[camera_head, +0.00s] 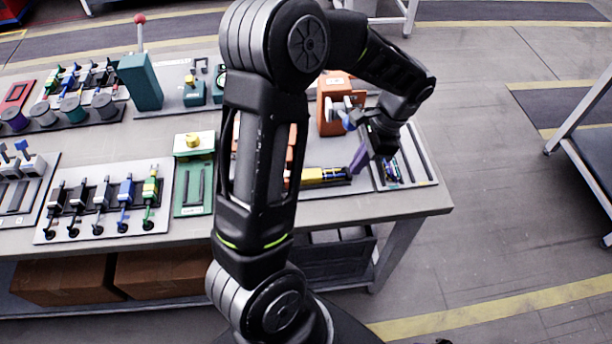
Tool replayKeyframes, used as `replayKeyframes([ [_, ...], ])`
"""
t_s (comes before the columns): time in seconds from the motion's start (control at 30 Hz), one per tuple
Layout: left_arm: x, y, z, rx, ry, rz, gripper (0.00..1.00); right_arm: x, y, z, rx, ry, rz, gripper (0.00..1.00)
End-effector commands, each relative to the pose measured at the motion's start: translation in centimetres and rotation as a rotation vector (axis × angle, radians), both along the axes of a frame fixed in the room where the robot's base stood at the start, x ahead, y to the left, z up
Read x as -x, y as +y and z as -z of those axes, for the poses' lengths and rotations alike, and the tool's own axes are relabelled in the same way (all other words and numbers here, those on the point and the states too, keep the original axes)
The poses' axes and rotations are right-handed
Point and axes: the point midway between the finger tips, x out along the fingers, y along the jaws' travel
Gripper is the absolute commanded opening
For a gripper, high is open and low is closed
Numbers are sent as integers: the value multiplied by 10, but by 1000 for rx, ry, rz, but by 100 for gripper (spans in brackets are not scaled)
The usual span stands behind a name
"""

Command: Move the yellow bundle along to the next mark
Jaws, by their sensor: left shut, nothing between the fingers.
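A yellow bundle (320,175) with dark ends lies near the front right of the table, just right of my arm, which may cover part of its left end. I cannot make out a mark. My right gripper is not in view.
A grey tray (421,160) with small dark parts lies right of the gripper. An orange device (328,112) stands behind the bundle. A green box (194,147) and a rack of coloured tools (163,192) lie to the left. Bare table (415,203) shows at the front right.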

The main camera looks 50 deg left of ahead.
Motion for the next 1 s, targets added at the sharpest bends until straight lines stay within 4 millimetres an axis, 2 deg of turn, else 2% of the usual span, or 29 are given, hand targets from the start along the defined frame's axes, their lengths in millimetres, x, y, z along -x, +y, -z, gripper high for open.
replayKeyframes([
  [0.27,2,2,0,0,0,-1,0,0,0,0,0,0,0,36],
  [0.7,23,16,0,0,1,-1,0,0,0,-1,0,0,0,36],
  [1.0,23,16,1,-1,4,-2,0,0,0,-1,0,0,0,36],
])
